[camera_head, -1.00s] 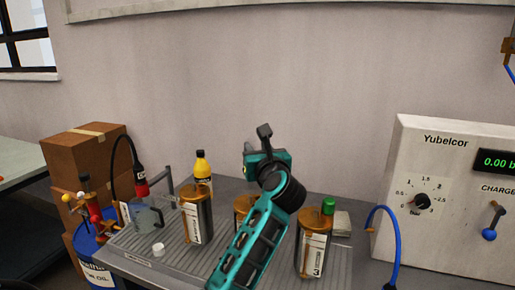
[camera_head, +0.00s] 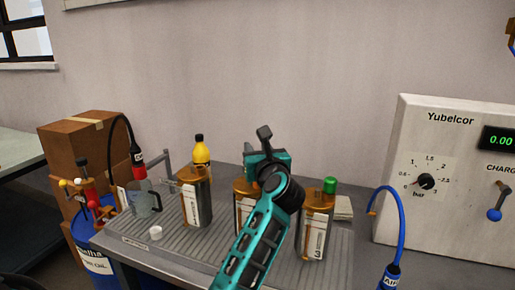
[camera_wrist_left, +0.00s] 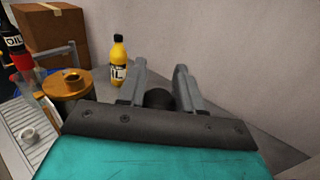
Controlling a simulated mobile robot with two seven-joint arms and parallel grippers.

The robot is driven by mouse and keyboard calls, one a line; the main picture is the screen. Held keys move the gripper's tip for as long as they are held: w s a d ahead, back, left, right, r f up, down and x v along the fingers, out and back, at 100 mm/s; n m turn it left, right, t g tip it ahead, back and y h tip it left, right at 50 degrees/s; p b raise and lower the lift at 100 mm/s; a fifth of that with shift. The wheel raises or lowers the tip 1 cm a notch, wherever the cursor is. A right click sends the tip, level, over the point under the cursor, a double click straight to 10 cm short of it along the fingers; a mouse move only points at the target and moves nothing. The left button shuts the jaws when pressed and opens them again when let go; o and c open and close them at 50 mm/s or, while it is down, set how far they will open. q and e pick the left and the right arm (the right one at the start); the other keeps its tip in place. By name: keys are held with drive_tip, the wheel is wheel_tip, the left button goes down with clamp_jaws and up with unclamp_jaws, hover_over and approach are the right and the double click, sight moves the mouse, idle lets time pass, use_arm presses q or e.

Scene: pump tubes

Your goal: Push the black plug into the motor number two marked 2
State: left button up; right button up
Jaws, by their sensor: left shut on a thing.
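My left gripper (camera_wrist_left: 158,88) is shut on a dark round thing, likely the black plug (camera_wrist_left: 158,98), held between its two grey fingers. In the head view the gripper (camera_head: 264,137) is above the middle motor, and the plug cannot be made out. The middle motor (camera_head: 242,213) is largely hidden behind my teal arm, and its number does not show. The right motor (camera_head: 316,228) is marked 3 and has a green cap. The left motor (camera_head: 195,200) stands upright, and a brass motor top (camera_wrist_left: 73,90) shows left of the fingers in the wrist view. My right gripper is not in view.
A yellow bottle (camera_head: 201,151) stands behind the left motor. A clear jug (camera_head: 147,197) and a white cap (camera_head: 155,233) are left on the ribbed tray (camera_head: 180,242). A blue hose (camera_head: 400,215) and the Yubelcor box (camera_head: 450,220) stand right. Cardboard boxes (camera_head: 75,150) are far left.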

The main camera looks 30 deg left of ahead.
use_arm(q)
drive_tip(key=shift+f, duration=0.1)
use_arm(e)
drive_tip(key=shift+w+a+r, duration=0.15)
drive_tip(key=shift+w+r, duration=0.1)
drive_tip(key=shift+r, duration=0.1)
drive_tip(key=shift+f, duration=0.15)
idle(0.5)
use_arm(q)
drive_tip(key=shift+p, duration=0.35)
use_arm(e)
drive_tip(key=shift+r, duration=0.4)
use_arm(q)
drive_tip(key=shift+f+b, duration=1.35)
drive_tip(key=shift+f, duration=0.5)
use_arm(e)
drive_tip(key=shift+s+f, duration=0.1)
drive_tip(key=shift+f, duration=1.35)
use_arm(q)
drive_tip(key=o, duration=1.1)
drive_tip(key=shift+o, duration=0.2)
